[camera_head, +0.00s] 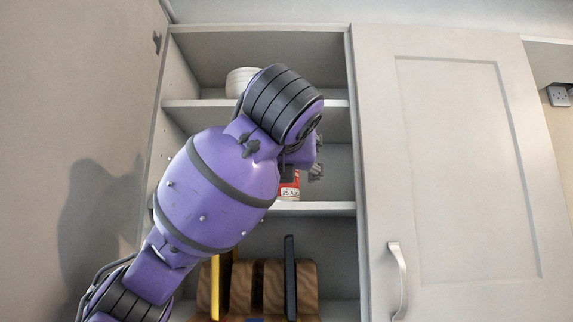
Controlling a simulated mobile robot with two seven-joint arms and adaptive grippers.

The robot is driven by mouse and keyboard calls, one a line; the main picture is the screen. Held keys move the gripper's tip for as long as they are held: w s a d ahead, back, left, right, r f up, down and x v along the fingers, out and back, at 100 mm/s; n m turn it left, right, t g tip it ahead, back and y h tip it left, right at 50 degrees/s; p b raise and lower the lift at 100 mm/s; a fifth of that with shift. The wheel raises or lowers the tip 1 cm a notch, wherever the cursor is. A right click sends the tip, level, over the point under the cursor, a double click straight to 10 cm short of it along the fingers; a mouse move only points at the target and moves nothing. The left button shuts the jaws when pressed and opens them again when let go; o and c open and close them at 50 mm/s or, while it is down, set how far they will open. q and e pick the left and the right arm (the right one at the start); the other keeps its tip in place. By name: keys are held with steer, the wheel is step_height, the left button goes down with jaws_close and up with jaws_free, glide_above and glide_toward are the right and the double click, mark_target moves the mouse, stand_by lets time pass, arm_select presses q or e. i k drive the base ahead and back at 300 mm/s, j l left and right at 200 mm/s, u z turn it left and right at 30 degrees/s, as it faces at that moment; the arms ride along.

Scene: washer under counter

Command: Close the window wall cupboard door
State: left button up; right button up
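The wall cupboard (255,28) stands open on its left side, showing its shelves. Its left door (70,120) is swung wide open and fills the left of the view, with a hinge at its upper right edge. The right door (450,180) is shut and has a metal handle (398,280) low on its left side. My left arm comes in from the lower left and reaches across the front of the open cupboard. Only a small grey part of my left gripper (316,172) shows behind the wrist; its fingers are mostly hidden. My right gripper is not in view.
A white bowl or stack of bowls (240,80) sits on the upper shelf. A red and white package (289,188) stands on the middle shelf, partly hidden. Below are brown wooden items (272,285) with yellow and dark upright pieces. A wall socket (558,95) is at the right.

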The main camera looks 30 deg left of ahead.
mark_target(79, 79)
steer(key=k+l, duration=0.2)
steer(key=l, duration=0.2)
steer(key=k+l, duration=0.2)
steer(key=l, duration=0.2)
steer(key=k+l, duration=0.2)
steer(key=l, duration=0.2)
